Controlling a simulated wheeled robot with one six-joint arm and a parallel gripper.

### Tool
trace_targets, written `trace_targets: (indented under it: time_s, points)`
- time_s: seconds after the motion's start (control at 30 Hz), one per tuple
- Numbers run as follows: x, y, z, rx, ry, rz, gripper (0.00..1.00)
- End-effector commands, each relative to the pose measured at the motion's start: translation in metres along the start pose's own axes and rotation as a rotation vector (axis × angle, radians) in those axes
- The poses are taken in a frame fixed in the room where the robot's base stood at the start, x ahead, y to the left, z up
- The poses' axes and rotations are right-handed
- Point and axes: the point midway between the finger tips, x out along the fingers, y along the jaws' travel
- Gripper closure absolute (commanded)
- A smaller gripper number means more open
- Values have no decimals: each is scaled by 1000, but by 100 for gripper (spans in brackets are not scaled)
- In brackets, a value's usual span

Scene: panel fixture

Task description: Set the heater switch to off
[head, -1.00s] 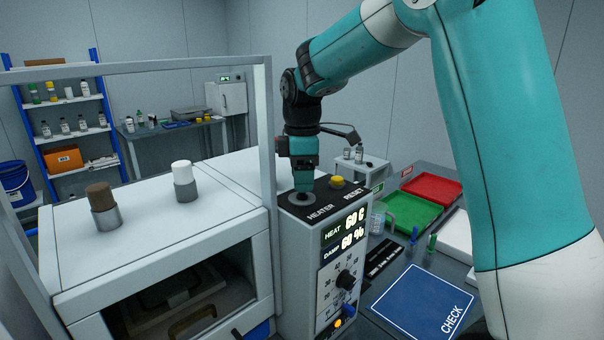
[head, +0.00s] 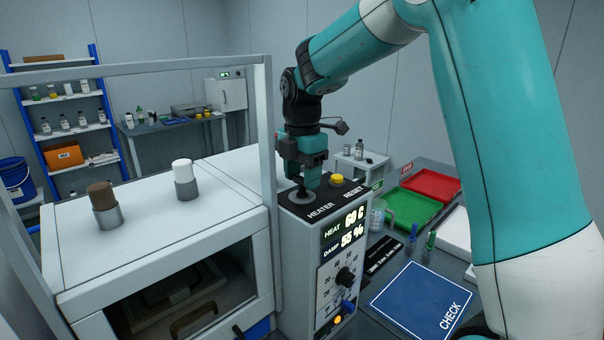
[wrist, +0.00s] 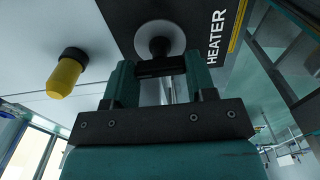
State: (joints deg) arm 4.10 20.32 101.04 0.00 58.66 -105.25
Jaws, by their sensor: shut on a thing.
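The heater switch (head: 302,193) is a dark lever on a round grey plate, on top of the control panel box beside the word HEATER. In the wrist view the black switch (wrist: 160,42) rises from its pale disc between my fingers. My gripper (head: 309,184) is shut on the lever from above and tilted; in the wrist view my gripper (wrist: 160,68) has one teal finger on each side of it. The fingers hide part of the lever, and no off mark is readable. The display (head: 344,232) reads HEAT 60 C and DAMP 55 %.
A yellow RESET button (head: 337,180) sits close to the right of the switch. A grey frame post (head: 266,150) stands just left of the panel. The dial (head: 346,277), a blue lever (head: 348,306) and a lit amber lamp (head: 338,320) are on the panel front.

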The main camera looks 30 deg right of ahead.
Motion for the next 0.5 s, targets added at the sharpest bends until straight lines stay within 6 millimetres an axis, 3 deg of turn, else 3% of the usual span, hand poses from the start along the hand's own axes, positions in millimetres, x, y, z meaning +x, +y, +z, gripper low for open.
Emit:
trace_targets:
  time_s: [0.47,0.5]
  points:
    - [-2,1,0,-17,-1,5,73]
    - [-2,1,0,-17,-1,5,44]
